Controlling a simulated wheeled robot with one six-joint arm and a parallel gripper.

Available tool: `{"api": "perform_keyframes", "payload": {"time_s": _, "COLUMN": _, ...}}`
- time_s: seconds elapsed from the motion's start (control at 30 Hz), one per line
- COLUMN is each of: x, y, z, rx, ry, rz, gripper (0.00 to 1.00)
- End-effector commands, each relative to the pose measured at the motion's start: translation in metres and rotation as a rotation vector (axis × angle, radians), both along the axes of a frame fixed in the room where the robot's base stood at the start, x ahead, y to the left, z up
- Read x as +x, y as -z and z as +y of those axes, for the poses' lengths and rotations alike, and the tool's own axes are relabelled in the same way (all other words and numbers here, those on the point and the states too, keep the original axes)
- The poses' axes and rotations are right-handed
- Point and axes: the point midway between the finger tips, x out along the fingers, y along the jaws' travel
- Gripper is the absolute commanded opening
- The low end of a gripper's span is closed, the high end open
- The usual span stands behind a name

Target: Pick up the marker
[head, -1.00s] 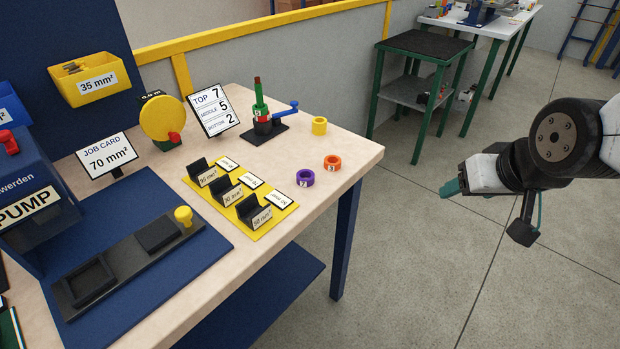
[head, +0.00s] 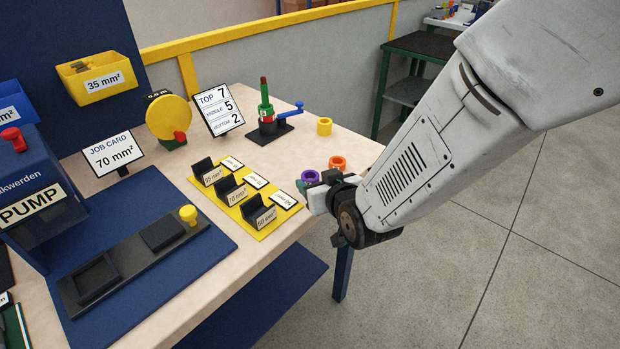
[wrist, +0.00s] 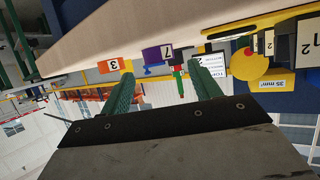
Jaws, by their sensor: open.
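Several ring-shaped markers stand on the wooden bench. The purple marker (head: 311,176) reads 7 in the wrist view (wrist: 157,54). The orange marker (head: 337,162) reads 3 in the wrist view (wrist: 110,65). A yellow marker (head: 324,126) stands farther back. My gripper (head: 303,187) is beside the purple marker at the bench's front-right edge, its fingers mostly hidden behind the wrist. In the wrist view, which is upside down, my gripper (wrist: 167,68) has two green fingers spread apart and empty. The purple marker lies between them in the picture; I see no contact.
A post stand (head: 268,121) with green and red rings and a blue lever stands behind. A yellow tray (head: 248,214) with black holders is left of my gripper. A number card (head: 219,108) reads 7, 5, 2. A job card (head: 113,154) reads 70 mm².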

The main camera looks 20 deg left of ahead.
Motion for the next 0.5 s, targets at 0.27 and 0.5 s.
{"api": "perform_keyframes", "payload": {"time_s": 0.27, "x": 0.024, "y": 0.017, "z": 0.022, "rx": -0.002, "ry": 0.001, "rz": 0.001, "gripper": 0.62}}
{"api": "perform_keyframes", "payload": {"time_s": 0.5, "x": 0.026, "y": 0.018, "z": 0.024, "rx": -0.001, "ry": 0.000, "rz": 0.001, "gripper": 0.62}}
